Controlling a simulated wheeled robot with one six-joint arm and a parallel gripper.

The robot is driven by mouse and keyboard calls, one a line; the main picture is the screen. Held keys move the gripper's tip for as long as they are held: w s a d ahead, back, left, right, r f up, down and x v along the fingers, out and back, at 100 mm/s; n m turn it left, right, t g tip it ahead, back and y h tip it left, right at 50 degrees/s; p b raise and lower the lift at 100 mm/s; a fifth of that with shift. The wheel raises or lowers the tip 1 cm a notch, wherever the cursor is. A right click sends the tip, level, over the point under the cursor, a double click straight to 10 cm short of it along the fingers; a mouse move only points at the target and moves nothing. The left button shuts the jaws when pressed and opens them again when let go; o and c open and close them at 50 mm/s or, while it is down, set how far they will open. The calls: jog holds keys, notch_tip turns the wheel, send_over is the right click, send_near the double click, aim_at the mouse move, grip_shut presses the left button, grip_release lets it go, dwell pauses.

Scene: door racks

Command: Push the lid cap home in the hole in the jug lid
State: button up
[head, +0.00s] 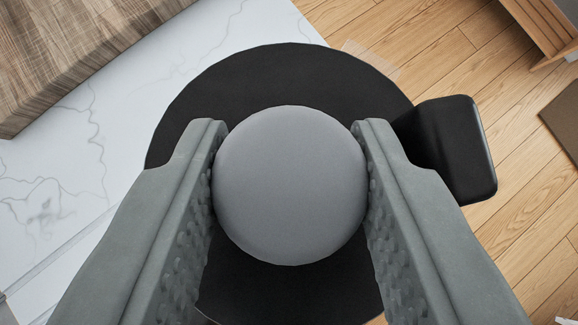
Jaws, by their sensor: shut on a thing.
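My gripper (290,190) is shut on the lid cap (290,185), a smooth grey disc held between its two grey fingers. The round black jug lid (285,75) lies behind and around the cap in the head view. A black block-shaped part (446,148) sticks out at the lid's right side. The cap covers the middle of the lid, so the hole is hidden. I cannot tell whether the cap is above the hole or in it.
A white marble surface (60,165) is at the left, with a wooden block or cabinet (75,50) at the upper left. Wooden floor (430,60) shows at the right. A wooden piece of furniture (545,25) stands at the upper right, near a brown mat (565,120).

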jog(key=shift+f, duration=0.15)
jog(key=o, duration=1)
jog(key=shift+o, duration=0.2)
jog(key=v, duration=1.7)
jog(key=shift+s+r, duration=0.2)
jog(key=shift+r, duration=0.05)
